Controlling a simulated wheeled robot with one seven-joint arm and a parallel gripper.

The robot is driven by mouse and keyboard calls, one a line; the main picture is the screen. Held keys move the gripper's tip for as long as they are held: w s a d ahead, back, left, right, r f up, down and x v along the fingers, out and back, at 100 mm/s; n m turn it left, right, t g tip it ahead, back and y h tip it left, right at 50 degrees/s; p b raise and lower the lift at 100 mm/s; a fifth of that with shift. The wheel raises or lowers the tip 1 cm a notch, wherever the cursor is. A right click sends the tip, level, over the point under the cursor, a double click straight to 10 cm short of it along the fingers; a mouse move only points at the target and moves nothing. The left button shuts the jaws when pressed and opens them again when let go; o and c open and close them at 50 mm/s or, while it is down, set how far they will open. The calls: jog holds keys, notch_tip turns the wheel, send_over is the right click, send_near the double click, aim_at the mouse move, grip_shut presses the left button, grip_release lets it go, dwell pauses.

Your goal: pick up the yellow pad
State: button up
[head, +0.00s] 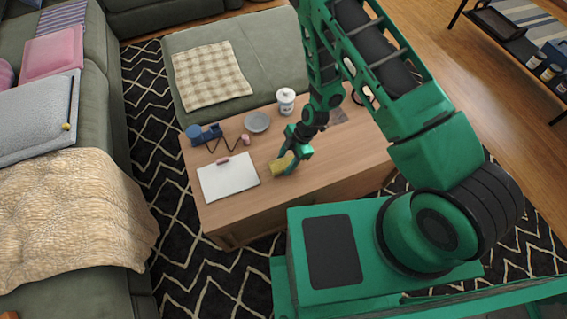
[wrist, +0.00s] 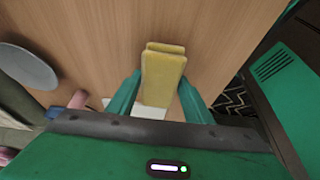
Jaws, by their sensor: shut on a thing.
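The yellow pad (head: 281,164) is a small yellow block over the front part of the wooden coffee table. In the wrist view the yellow pad (wrist: 163,75) stands upright between the two green fingers. My gripper (head: 287,163) is shut on it, and the fingers also show in the wrist view (wrist: 158,95). I cannot tell whether the pad touches the table top. The arm hides part of the table behind the gripper.
On the coffee table (head: 240,205) are a white clipboard (head: 228,178), a grey bowl (head: 257,122), a white jar (head: 286,101), a blue object (head: 205,134) and a small pink object (head: 245,139). A green ottoman (head: 265,60) stands behind the table. The table's front right is clear.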

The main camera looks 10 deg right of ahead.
aim_at(281, 164)
jog(key=shift+r, duration=0.5)
notch_tip(281, 164, up, 3)
jog(key=shift+f, duration=0.1)
jog(key=s+a+r, duration=0.6)
jog(key=s+a, duration=0.2)
jog(key=shift+s+r, duration=0.2)
jog(key=shift+r, duration=0.05)
